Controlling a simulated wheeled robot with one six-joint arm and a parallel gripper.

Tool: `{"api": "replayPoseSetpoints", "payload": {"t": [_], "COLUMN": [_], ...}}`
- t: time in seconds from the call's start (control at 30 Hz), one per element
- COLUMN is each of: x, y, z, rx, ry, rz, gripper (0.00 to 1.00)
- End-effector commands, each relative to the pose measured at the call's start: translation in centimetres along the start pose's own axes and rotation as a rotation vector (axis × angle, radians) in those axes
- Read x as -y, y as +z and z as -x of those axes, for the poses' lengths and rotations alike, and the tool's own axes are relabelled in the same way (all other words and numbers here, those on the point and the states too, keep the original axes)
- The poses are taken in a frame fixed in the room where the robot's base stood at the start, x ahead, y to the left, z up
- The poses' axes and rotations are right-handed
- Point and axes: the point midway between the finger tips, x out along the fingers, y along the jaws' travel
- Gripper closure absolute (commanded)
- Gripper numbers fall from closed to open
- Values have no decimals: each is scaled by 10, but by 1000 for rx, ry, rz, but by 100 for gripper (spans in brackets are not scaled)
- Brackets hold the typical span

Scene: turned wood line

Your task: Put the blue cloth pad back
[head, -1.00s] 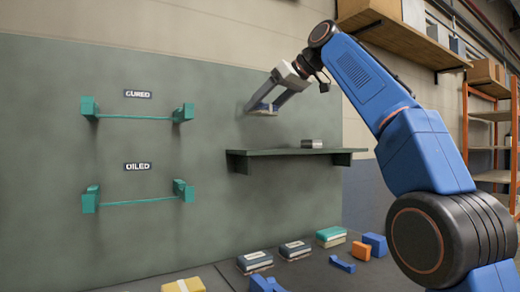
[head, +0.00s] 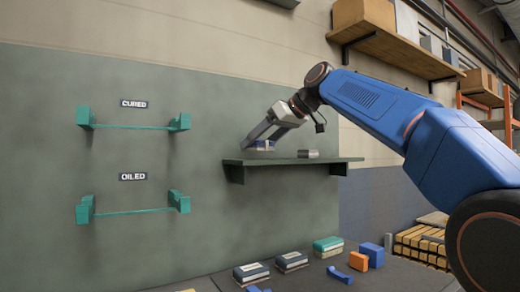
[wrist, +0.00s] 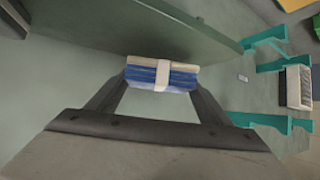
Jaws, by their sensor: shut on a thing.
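The blue cloth pad (wrist: 162,78) has a pale layer on one side and a white band around its middle. My gripper (head: 260,143) is shut on it, one finger at each end in the wrist view. In the head view the pad (head: 265,146) is just over the left part of the green wall shelf (head: 285,164). I cannot tell whether it touches the shelf. The shelf also seems to fill the upper middle of the wrist view (wrist: 130,25).
A small metal tin (head: 307,154) stands on the shelf, right of the pad. Two empty-looking teal racks, labelled CURED (head: 133,127) and OILED (head: 133,211), hang on the wall to the left. Boxed goods, an orange block (head: 358,261) and blue pieces (head: 370,255) lie on the bench below.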

Motion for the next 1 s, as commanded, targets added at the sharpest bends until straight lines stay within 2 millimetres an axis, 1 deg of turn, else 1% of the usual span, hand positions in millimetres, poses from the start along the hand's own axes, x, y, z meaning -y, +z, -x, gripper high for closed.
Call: {"api": "replayPoseSetpoints", "payload": {"t": [0.03, 0.1, 0.2, 0.63, 0.67, 0.7, 0.73, 1.0], "x": [0, 0, 0, 0, 0, 0, 0, 0], "y": [6, 11, 16, 19, 20, 19, 19, 19], "z": [-4, -7, -11, -13, -14, -13, -13, -13], "rx": [3, 1, 1, 0, 0, 0, 0, 0], "ry": [-1, 0, 0, 0, 0, 0, 0, 0], "rz": [-1, -1, 0, 0, 0, 0, 0, 0], "gripper": [49, 49, 49, 49, 25, 15, 8, 8]}}
